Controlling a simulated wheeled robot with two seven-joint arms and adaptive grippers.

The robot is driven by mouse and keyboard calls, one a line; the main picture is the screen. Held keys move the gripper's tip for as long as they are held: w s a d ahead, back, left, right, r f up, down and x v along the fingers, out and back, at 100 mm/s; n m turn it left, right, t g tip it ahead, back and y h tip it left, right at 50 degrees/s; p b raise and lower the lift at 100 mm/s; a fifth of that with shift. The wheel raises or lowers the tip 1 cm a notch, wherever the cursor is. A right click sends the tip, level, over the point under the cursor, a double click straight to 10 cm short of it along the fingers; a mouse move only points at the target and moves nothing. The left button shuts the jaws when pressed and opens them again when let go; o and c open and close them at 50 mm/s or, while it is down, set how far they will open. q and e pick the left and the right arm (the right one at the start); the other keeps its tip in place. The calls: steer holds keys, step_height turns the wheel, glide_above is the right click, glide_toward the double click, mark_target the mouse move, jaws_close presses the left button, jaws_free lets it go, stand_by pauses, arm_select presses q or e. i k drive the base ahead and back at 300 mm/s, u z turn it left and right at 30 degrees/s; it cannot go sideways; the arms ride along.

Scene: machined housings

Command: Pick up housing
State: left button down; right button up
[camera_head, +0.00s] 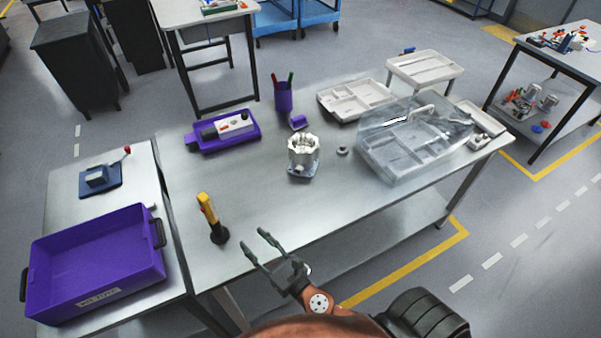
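A silvery machined housing (303,156) stands upright near the middle of the metal table (240,195), its ring-like open top facing up. My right gripper (254,239) is at the table's front edge, in front of the housing and a little to its left. Its two dark fingers are spread apart with nothing between them, and it is clear of the housing. My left gripper is not in view.
A yellow-and-black upright tool (209,217) stands left of my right gripper. A purple holder (222,132), a purple pen cup (284,97), a small ring (342,150) and a transparent cover (410,140) surround the housing. A purple bin (95,262) is at left.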

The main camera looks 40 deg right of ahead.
mark_target(303, 148)
steer(key=z, duration=1.3)
